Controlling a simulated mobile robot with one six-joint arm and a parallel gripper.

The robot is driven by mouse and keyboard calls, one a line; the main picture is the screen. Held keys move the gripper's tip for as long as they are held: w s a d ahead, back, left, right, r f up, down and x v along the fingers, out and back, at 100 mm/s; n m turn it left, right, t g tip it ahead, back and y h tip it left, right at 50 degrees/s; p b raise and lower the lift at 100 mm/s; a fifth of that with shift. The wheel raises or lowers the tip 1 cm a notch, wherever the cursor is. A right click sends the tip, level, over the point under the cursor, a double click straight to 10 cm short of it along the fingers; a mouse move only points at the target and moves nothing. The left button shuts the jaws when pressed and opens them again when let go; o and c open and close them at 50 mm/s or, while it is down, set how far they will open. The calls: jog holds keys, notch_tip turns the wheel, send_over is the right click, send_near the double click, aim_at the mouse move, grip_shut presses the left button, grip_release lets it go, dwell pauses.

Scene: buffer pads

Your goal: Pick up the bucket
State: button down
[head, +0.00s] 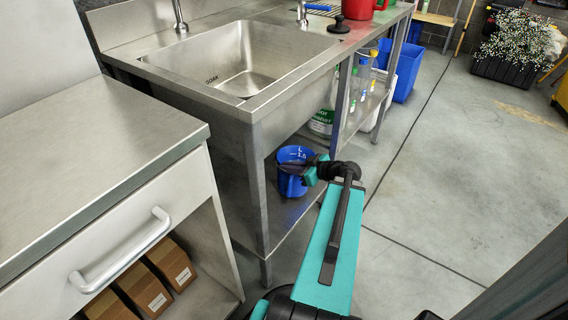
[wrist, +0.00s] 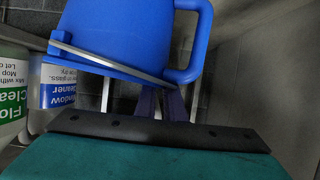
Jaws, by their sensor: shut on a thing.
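The blue bucket (head: 291,180) has white markings on its wall and is at the lower shelf under the steel sink. In the wrist view, the bucket (wrist: 130,35) fills the top, with its looped side handle on the right and a thin grey bar across it. My gripper (head: 313,172) reaches in from the right and touches the bucket's right side. In the wrist view, my gripper's dark fingers (wrist: 161,103) are shut at the bucket's edge near the handle. The exact contact is partly hidden, and I cannot tell whether the bucket's base rests on the shelf.
The steel lower shelf (head: 286,222) and table legs surround the bucket closely. Labelled cleaner bottles (wrist: 57,92) stand beyond it. A drawer cabinet (head: 110,230) with boxes below is at the left. Open floor (head: 430,200) lies to the right, with blue bins (head: 405,72) further back.

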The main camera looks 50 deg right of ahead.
jog(key=shift+s+a+r+p, duration=0.1)
jog(key=shift+s+r+p, duration=0.05)
jog(key=shift+s, duration=0.4)
jog(key=shift+s+a+r+p, duration=0.1)
jog(key=shift+s+a+p, duration=0.1)
jog(key=shift+s, duration=0.3)
jog(key=shift+s+a+r+p, duration=0.1)
jog(key=shift+s+r+p, duration=0.05)
jog(key=shift+s, duration=0.4)
jog(key=shift+s+a+r+p, duration=0.1)
jog(key=shift+s+a+p, duration=0.1)
jog(key=shift+s+p, duration=0.9)
jog(key=shift+s+a+r+p, duration=0.15)
jog(key=shift+s+p, duration=0.7)
jog(key=shift+p, duration=0.45)
jog(key=shift+s+f, duration=0.1)
jog(key=shift+s+a+p, duration=0.15)
jog(key=shift+s+p, duration=0.35)
jog(key=shift+p, duration=0.1)
